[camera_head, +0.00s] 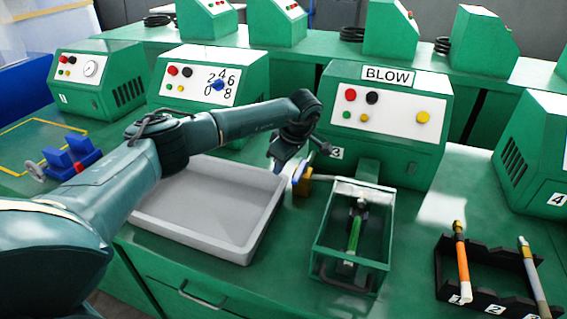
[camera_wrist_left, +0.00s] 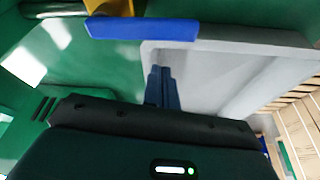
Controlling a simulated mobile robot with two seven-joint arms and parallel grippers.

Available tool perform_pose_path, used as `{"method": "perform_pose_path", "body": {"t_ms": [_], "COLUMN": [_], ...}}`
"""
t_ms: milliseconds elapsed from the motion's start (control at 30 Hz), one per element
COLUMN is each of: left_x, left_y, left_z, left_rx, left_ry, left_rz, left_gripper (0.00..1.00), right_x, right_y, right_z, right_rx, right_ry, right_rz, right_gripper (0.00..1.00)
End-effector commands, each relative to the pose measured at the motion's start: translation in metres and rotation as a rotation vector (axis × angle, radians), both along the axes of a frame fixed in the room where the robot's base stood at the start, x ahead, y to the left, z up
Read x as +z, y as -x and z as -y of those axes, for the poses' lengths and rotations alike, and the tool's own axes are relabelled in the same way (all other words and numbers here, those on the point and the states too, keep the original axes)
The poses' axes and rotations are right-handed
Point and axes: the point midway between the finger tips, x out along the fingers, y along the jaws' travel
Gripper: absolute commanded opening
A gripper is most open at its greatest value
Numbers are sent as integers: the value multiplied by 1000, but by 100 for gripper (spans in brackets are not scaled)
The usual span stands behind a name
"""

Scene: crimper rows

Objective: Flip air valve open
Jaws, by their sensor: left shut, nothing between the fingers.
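The air valve has a brass-yellow body (camera_head: 305,183) and a blue lever (camera_head: 299,173). It sits at the left side of the green BLOW station, beside the grey tray's right edge. In the left wrist view the blue lever (camera_wrist_left: 143,29) lies across the top, with part of the yellow body (camera_wrist_left: 110,6) above it. My left gripper (camera_head: 277,165) is just left of the lever in the head view, and the arm partly hides this area. In the wrist view its fingers (camera_wrist_left: 162,70) are shut and empty, pointing at the lever with a small gap in the picture. My right gripper is not in view.
The grey tray (camera_head: 205,235) lies empty under my left arm. A green open-framed box (camera_head: 330,262) holding a green-handled tool stands right of the valve. The BLOW machine (camera_head: 400,150) stands behind it. A black rack (camera_head: 480,292) with several tools is at the front right.

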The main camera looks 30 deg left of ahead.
Motion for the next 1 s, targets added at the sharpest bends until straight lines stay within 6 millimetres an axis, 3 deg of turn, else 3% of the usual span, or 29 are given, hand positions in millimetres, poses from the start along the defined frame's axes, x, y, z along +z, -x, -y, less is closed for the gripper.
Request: {"method": "perform_pose_path", "body": {"t_ms": [67,300,500,1000], "left_x": [6,60,87,95], "left_y": [0,-4,-4,-4], "left_z": [1,19,28,31], "left_rx": [-3,-2,0,0], "left_ry": [0,-1,-2,-1], "left_rz": [3,5,1,-1], "left_gripper": [0,0,0,0], "right_x": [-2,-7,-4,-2], "right_y": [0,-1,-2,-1], "right_z": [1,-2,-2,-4], "right_rx": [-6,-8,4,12], "right_ry": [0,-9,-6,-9], "right_rz": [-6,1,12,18], "right_gripper": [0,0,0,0]}}
